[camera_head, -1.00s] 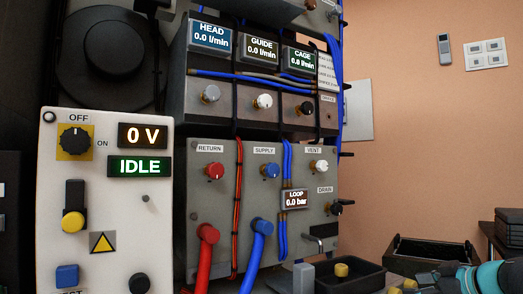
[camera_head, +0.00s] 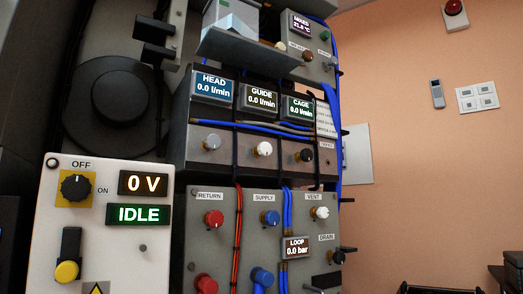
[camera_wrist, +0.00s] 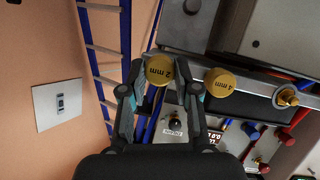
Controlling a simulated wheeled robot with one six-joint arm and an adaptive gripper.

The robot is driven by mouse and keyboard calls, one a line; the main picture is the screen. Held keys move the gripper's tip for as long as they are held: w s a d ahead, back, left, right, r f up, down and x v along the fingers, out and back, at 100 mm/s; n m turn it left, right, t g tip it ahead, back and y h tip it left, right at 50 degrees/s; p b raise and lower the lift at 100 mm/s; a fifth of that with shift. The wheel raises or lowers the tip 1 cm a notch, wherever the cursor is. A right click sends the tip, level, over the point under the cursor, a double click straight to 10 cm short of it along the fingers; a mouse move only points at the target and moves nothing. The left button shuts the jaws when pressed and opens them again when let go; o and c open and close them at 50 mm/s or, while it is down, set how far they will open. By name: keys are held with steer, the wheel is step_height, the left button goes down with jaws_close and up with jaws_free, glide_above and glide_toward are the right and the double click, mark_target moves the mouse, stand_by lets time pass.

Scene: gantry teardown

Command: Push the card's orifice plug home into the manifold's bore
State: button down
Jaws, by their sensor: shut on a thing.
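My gripper (camera_wrist: 158,85) shows in the wrist view, with its fingers closed around a yellow plug marked 2 mm (camera_wrist: 158,70). A second yellow plug, marked 4 mm (camera_wrist: 219,81), is to its right, apart from the fingers. In the head view, the grey manifold panel (camera_head: 230,158) has HEAD, GUIDE and CAGE displays all reading 0.0 l/min. A small dark hole (camera_head: 326,159) is at its right end, under a small label; I take it for the bore. A pale card (camera_head: 326,119) with print too small to read is above it. My gripper is outside the head view.
A lower panel (camera_head: 220,250) carries RETURN, SUPPLY, VENT and DRAIN knobs. Blue hoses (camera_head: 331,110) run down the right side of the stack. A shelf-like part (camera_head: 245,50) juts out above. The orange wall (camera_head: 420,180) lies right. A dark blue ladder-like frame (camera_wrist: 103,50) stands left of my gripper.

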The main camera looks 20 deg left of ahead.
steer(key=s+d+b, duration=0.1)
steer(key=s+d, duration=0.3)
steer(key=d, duration=0.1)
steer(key=shift+s, duration=0.25)
stand_by(0.6)
steer(key=shift+w, duration=0.1)
steer(key=shift+w+a, duration=1.65)
steer(key=shift+a, duration=0.25)
